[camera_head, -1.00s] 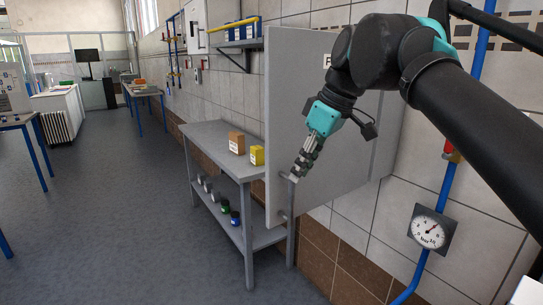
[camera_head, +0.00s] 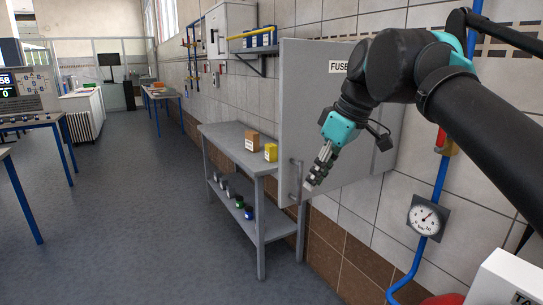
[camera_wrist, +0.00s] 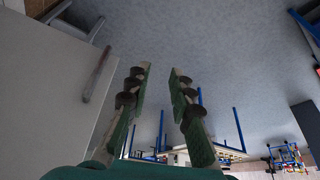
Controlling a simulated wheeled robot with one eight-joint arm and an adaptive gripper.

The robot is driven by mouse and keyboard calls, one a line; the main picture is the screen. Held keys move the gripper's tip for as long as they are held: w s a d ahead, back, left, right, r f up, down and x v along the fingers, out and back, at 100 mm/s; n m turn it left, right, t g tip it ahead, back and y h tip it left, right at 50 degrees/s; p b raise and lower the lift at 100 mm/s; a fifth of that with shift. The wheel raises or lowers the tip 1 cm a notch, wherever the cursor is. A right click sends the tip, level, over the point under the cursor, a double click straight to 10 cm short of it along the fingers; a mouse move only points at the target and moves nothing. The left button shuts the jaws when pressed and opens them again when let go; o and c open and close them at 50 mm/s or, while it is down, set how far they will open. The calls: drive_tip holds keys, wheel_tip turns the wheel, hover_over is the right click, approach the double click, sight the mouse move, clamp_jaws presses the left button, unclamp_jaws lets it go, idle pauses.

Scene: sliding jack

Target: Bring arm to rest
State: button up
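My gripper (camera_head: 316,181) hangs pointing down and left, in front of the grey panel door (camera_head: 325,105) marked "FUSE". The door has a vertical bar handle (camera_head: 296,181) near its lower left edge. The gripper is just right of the handle in the head view. In the wrist view my gripper (camera_wrist: 160,72) has its two fingers apart with nothing between them. The handle (camera_wrist: 98,72) lies left of the fingers, clear of them, on the pale door face (camera_wrist: 50,85).
A grey two-level table (camera_head: 222,136) beside the door carries a brown box (camera_head: 252,143) and a yellow box (camera_head: 271,152), with several small jars below. A pressure gauge (camera_head: 427,218) on a blue pipe is at the right. Open floor (camera_head: 140,210) lies to the left.

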drive_tip(key=w+d+f+m+t+h, duration=0.1)
drive_tip(key=w+d+f+m, duration=0.25)
drive_tip(key=f, duration=1.05)
drive_tip(key=w+d+f+m+h, duration=0.2)
drive_tip(key=w+d+f+m, duration=0.15)
drive_tip(key=f, duration=1.15)
drive_tip(key=s+d+f+m, duration=0.2)
drive_tip(key=s+f+m, duration=0.1)
drive_tip(key=f, duration=0.5)
drive_tip(key=shift+s+f+t+h, duration=0.25)
drive_tip(key=shift+s+t+h, duration=0.05)
drive_tip(key=shift+d, duration=0.1)
